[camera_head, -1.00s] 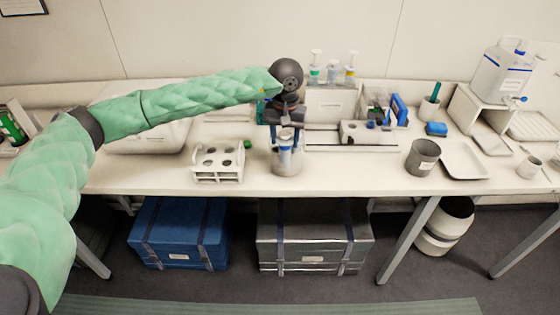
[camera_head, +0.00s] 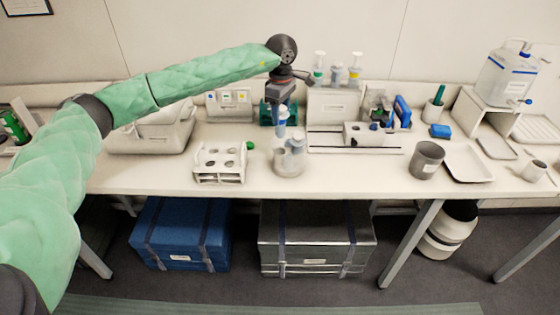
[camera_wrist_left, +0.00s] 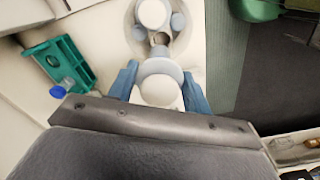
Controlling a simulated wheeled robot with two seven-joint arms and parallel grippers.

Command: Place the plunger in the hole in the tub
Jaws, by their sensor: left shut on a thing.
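My left gripper (camera_head: 282,112) is shut on the plunger (camera_head: 282,129), a pale blue-white piece hanging below its fingers. In the left wrist view the plunger's round white top (camera_wrist_left: 160,90) sits between the two blue fingers. The tub (camera_head: 289,165) is a round, greyish, see-through container near the table's front edge, with small pale knobs on top. The plunger is at the tub's back left in the head view; whether it touches the tub cannot be told. In the left wrist view a dark round hole (camera_wrist_left: 160,39) shows among the pale knobs. My right gripper is not in view.
A white rack (camera_head: 219,162) with round holes stands left of the tub. A teal holder (camera_head: 266,112) is behind. A white stand with bottles (camera_head: 335,105) is behind right. A grey cup (camera_head: 426,160) and a white tray (camera_head: 467,163) lie farther right. The front strip between tub and cup is clear.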

